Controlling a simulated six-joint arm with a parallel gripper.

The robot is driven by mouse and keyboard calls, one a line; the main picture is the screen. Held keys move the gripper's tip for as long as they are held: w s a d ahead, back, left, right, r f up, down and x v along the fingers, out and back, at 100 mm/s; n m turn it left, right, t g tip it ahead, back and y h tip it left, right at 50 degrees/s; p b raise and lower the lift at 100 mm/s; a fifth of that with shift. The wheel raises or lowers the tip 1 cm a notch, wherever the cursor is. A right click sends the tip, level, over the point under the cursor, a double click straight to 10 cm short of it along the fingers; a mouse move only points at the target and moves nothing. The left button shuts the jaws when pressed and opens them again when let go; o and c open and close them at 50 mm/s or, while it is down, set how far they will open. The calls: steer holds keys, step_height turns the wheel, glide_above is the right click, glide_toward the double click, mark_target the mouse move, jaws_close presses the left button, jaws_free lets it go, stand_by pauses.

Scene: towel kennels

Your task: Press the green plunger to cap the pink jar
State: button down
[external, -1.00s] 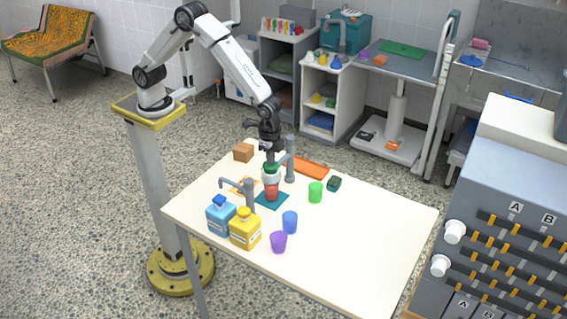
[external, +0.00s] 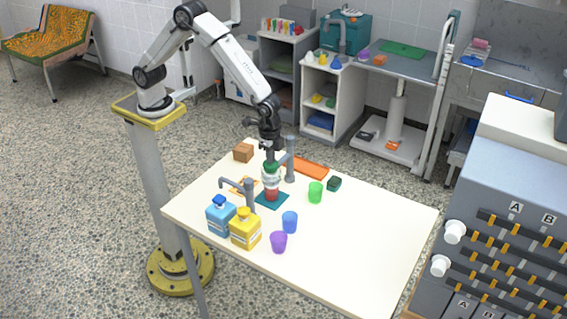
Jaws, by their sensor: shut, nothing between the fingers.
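The green plunger (external: 270,168) stands upright in a press fixture, with a pale part below it. The pink jar (external: 271,194) is under that pale part, on a teal mat (external: 281,201), and its upper part is covered. My gripper (external: 270,161) is shut and points straight down at the plunger's top. It appears to touch the plunger, but the small view hides the exact contact.
A grey post (external: 290,160) stands close to the right of my gripper. A blue bottle (external: 221,218), yellow bottle (external: 245,230), green cup (external: 315,192), blue cup (external: 290,222) and purple cup (external: 279,242) stand around. The table's right side (external: 380,240) is clear.

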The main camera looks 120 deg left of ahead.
steer(key=shift+r, duration=1.05)
steer(key=shift+r, duration=0.1)
steer(key=shift+r, duration=2.9)
steer(key=s+d+f+t, duration=0.1)
steer(key=s, duration=0.8)
steer(key=s+d+f+t, duration=0.1)
steer(key=s+d, duration=0.1)
steer(key=s, duration=0.8)
steer(key=shift+s+f+t, duration=0.2)
steer(key=shift+f+t, duration=0.1)
steer(key=shift+f, duration=0.1)
